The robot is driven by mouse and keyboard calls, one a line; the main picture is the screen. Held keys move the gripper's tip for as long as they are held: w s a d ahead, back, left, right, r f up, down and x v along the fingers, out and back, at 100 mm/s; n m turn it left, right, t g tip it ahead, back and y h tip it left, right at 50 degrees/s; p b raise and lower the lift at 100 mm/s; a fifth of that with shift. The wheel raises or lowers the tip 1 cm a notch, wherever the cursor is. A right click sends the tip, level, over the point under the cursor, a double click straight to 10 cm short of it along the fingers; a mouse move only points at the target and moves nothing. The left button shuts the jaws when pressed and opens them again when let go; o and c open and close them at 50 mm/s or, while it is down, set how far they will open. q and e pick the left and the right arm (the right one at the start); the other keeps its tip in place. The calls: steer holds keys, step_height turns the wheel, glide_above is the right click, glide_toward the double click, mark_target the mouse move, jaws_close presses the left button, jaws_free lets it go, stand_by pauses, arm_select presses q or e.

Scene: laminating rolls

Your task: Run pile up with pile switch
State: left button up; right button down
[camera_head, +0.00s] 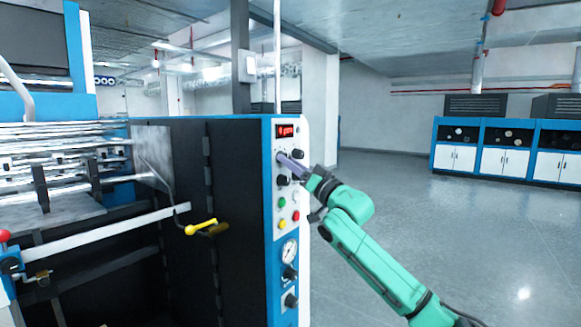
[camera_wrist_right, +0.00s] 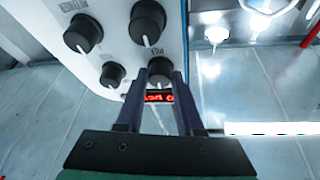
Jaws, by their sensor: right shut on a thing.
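The control panel (camera_head: 287,205) is the white face at the right end of the machine, with black knobs, coloured buttons and a gauge. My right gripper (camera_head: 283,159) reaches it from the right, at the upper left knob below the red display (camera_head: 285,131). In the right wrist view my gripper (camera_wrist_right: 160,80) has its two dark fingers on either side of a black knob (camera_wrist_right: 160,68), shut on it. I take this knob for the pile switch; its label is too small to read. The fingers hide the knob in the head view. My left gripper is not in view.
A second black knob (camera_head: 298,153) sits close to the right of my gripper. Other knobs (camera_wrist_right: 83,33) crowd it in the wrist view. A yellow-handled lever (camera_head: 203,227) sticks out left of the panel. The floor (camera_head: 390,190) to the right is clear.

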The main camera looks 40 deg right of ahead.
steer(key=shift+s+a+r+m+g+h+p, duration=0.1)
steer(key=shift+m+g+h+p, duration=0.45)
steer(key=shift+m, duration=1.1)
steer(key=shift+w+a+r+m+g+h+p, duration=0.15)
steer(key=shift+m+h, duration=0.7)
steer(key=shift+m, duration=0.75)
steer(key=shift+s+d+r+m+g+h+p, duration=0.1)
steer(key=shift+s+m+g+h+p, duration=0.4)
steer(key=shift+m, duration=1.15)
steer(key=shift+w+f+t, duration=0.1)
steer(key=shift+w+t, duration=0.2)
steer(key=shift+w, duration=0.05)
steer(key=c, duration=0.5)
jaws_free()
steer(key=shift+c, duration=0.2)
steer(key=s+a+f+b, duration=0.1)
steer(key=s+b, duration=0.6)
steer(key=s, duration=0.7)
steer(key=shift+f, duration=0.85)
